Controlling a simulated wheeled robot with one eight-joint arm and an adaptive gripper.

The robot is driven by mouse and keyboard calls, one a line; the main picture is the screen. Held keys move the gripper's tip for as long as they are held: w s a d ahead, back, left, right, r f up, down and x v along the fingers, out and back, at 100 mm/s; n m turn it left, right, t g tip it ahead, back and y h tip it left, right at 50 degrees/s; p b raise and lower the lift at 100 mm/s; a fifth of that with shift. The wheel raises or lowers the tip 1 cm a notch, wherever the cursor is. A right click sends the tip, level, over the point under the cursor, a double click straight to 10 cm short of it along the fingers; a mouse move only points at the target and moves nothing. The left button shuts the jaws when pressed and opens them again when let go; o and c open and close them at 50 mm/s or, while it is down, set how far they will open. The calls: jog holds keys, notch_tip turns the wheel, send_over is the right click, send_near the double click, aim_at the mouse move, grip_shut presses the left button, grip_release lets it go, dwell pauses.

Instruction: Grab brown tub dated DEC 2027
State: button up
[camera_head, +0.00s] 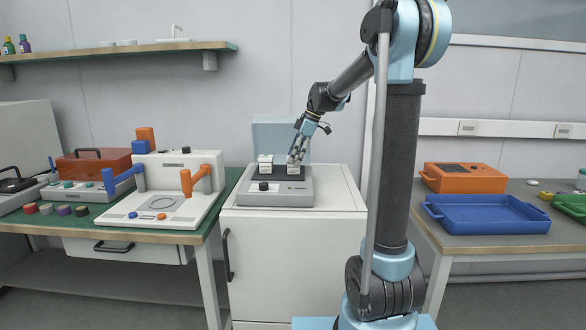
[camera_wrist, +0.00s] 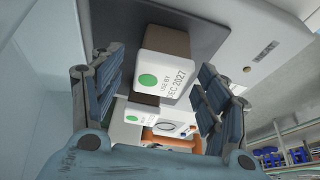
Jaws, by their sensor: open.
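The brown tub (camera_wrist: 164,42) dated DEC 2027 shows in the wrist view, with a white label (camera_wrist: 165,75) bearing a green dot and "USE BY DEC 2027". It lies between the two fingers of my gripper (camera_wrist: 160,95), which are open with gaps on both sides. A second tub with a white label and green dot (camera_wrist: 134,117) is below it in the wrist view; its date is too small to read. In the head view my gripper (camera_head: 298,152) is over the right white-labelled tub (camera_head: 293,169) on the grey device; the left tub (camera_head: 265,163) stands apart.
The grey device (camera_head: 255,198) with a raised light-blue lid (camera_head: 272,138) stands on a white cabinet (camera_head: 335,195). A green bench (camera_head: 215,213) with a white device is on the left. A blue tray (camera_head: 485,226) and orange box (camera_head: 463,190) are on the right bench.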

jog(key=shift+x, duration=0.9)
jog(key=c, duration=1.2)
jog(key=shift+r, duration=0.15)
